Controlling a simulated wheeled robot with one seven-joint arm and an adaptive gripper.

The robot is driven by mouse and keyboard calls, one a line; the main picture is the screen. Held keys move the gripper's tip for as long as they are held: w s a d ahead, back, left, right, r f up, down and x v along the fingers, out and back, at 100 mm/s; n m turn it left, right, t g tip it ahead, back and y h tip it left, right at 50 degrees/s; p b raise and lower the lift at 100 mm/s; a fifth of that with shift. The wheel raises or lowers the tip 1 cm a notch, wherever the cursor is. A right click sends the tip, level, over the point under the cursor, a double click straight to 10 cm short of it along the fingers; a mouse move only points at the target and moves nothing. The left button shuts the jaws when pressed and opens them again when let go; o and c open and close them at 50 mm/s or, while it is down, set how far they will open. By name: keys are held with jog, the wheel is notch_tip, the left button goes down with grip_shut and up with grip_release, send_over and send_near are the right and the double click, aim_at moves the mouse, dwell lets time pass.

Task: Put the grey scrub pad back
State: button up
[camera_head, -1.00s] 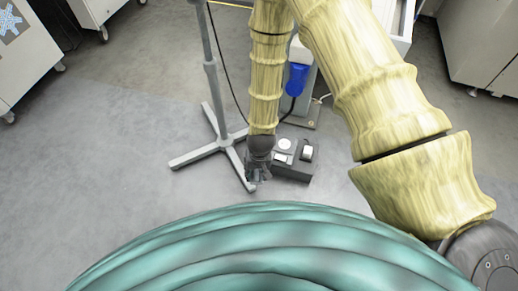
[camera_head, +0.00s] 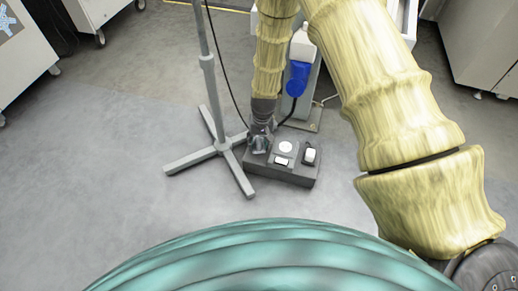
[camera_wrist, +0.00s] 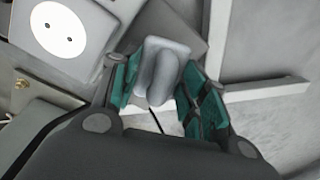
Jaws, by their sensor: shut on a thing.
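A light grey block, by its look the grey scrub pad (camera_wrist: 161,72), is held between the teal-padded fingers of my gripper (camera_wrist: 158,90) in the wrist view. My gripper also shows in the head view (camera_head: 260,145), low over the left end of a dark grey box (camera_head: 292,176) on the floor. The pad cannot be made out in the head view. I cannot tell whether it touches the box.
The box top carries a white disc (camera_head: 285,147) and small white pieces. A grey stand (camera_head: 221,147) with spread feet is close on the left. A blue part (camera_head: 298,78) and white bottle (camera_head: 302,44) stand behind. Open floor lies at left.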

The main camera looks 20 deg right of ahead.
aim_at(259, 147)
jog(key=shift+f+b, duration=1.4)
jog(key=shift+f, duration=0.4)
jog(key=o, duration=0.8)
jog(key=shift+r, duration=0.15)
notch_tip(259, 147, up, 12)
jog(key=p, duration=0.7)
jog(key=s+d+f+h, duration=0.1)
jog(key=s+d+f, duration=0.1)
jog(key=s+f, duration=0.5)
jog(key=s+d+f, duration=0.1)
jog(key=s+f, duration=0.1)
jog(key=s, duration=0.9)
jog(key=shift+n, duration=0.9)
jog(key=s, duration=1.8)
jog(key=shift+s+d+f, duration=0.2)
jog(key=shift+f, duration=0.2)
